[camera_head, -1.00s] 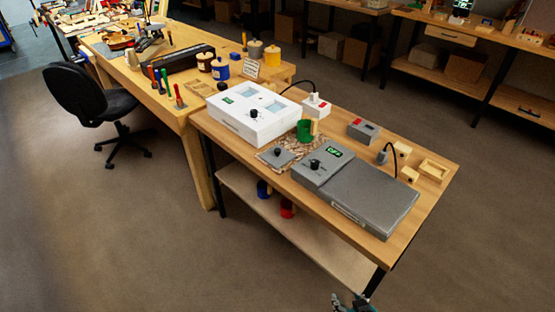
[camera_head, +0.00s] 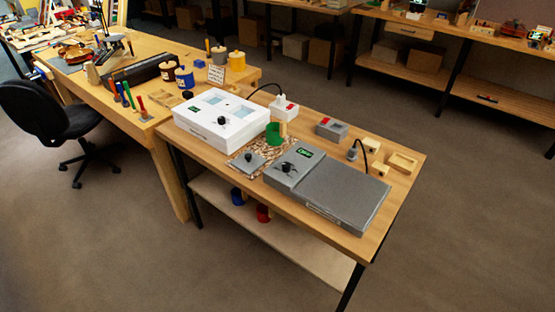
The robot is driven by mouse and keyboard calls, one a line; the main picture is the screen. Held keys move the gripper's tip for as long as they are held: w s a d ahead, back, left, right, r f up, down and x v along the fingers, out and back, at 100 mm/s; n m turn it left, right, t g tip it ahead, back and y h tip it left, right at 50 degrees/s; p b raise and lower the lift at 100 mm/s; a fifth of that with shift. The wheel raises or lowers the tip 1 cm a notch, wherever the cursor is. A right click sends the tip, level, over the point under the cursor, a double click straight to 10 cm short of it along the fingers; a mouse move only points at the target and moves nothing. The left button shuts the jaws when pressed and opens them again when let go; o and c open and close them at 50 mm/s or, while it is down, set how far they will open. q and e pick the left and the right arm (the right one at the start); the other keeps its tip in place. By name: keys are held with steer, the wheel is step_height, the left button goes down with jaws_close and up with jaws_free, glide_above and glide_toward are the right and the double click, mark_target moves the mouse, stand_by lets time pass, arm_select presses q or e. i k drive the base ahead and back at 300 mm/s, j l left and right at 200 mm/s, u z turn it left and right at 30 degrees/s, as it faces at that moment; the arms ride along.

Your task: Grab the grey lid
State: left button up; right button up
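The grey lid (camera_head: 245,164) is a small flat square plate with a black knob on top. It lies on a patterned brown mat (camera_head: 262,152) near the front edge of the nearer bench. A green cup (camera_head: 274,134) stands behind it to the right. A grey device (camera_head: 295,168) with a green display and a black knob is just right of the lid. Neither of my grippers is in view.
A white box (camera_head: 205,127) with a black knob stands behind the lid to the left. A flat grey plate (camera_head: 345,196) fills the bench's right front. A black chair (camera_head: 45,115) stands left of the bench (camera_head: 388,205). The floor in front is clear.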

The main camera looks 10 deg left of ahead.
mark_target(249, 162)
steer(key=i+j+z, duration=0.15)
steer(key=j+z, duration=0.4)
steer(key=j, duration=0.15)
steer(key=i+j+z, duration=0.1)
steer(key=j+z, duration=0.2)
steer(key=j, duration=0.15)
